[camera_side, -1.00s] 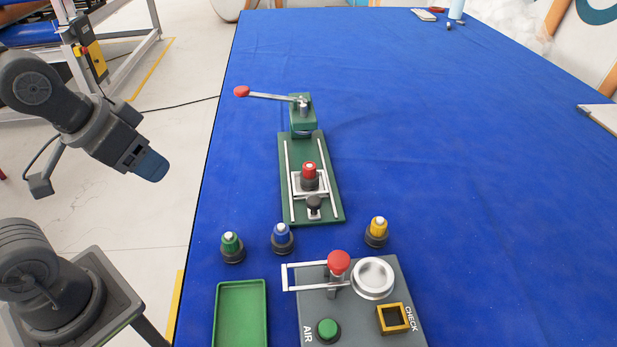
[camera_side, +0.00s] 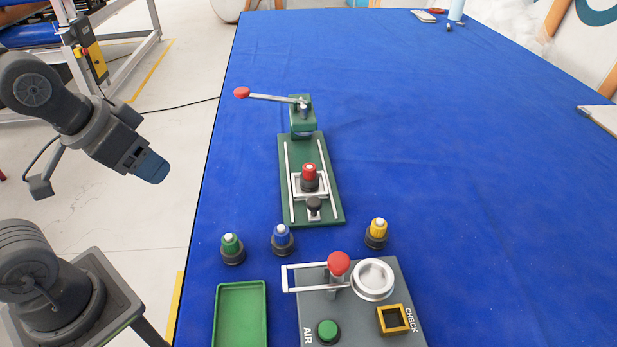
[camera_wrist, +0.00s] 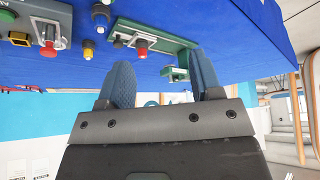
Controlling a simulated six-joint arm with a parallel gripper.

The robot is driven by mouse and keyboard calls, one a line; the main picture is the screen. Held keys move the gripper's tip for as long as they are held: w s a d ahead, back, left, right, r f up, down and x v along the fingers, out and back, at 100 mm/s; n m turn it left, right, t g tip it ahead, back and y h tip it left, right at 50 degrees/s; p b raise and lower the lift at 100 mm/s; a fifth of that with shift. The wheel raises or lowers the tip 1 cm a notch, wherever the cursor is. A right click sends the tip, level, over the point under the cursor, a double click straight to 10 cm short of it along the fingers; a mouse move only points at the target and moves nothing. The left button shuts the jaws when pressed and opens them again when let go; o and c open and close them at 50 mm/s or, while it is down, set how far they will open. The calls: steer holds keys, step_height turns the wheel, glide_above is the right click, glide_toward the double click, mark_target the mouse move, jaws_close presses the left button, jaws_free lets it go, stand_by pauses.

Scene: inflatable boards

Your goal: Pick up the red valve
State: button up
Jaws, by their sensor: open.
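The red valve (camera_side: 309,172) has a red top and a dark base. It stands upright in a light square holder on the green press plate (camera_side: 330,208). It also shows in the wrist view (camera_wrist: 142,47), beyond my fingers. My gripper (camera_side: 150,166) hangs left of the table, well away from the valve. In the wrist view my gripper (camera_wrist: 162,76) has its two blue fingers apart with nothing held between them.
A press lever with a red knob (camera_side: 241,91) reaches left behind the valve. Green (camera_side: 231,243), blue (camera_side: 282,236) and yellow (camera_side: 377,229) valves stand in front. A green tray (camera_side: 241,286) and a grey test box (camera_side: 350,322) lie nearer.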

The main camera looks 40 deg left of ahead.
steer(key=w+d+r+m+g, duration=0.2)
steer(key=w+r+m, duration=0.2)
steer(key=w, duration=0.4)
steer(key=m+g, duration=0.4)
steer(key=m, duration=0.6)
glide_above(310, 166)
steer(key=f, duration=1.3)
steer(key=shift+s+d+f, duration=0.1)
steer(key=shift+s+d, duration=0.15)
steer(key=shift+d, duration=0.05)
steer(key=shift+w+a+f, duration=0.1)
steer(key=shift+a+f, duration=0.05)
steer(key=shift+f, duration=1.2)
steer(key=shift+w+a+f, duration=0.1)
steer(key=shift+a+f, duration=0.05)
steer(key=shift+f, duration=1.2)
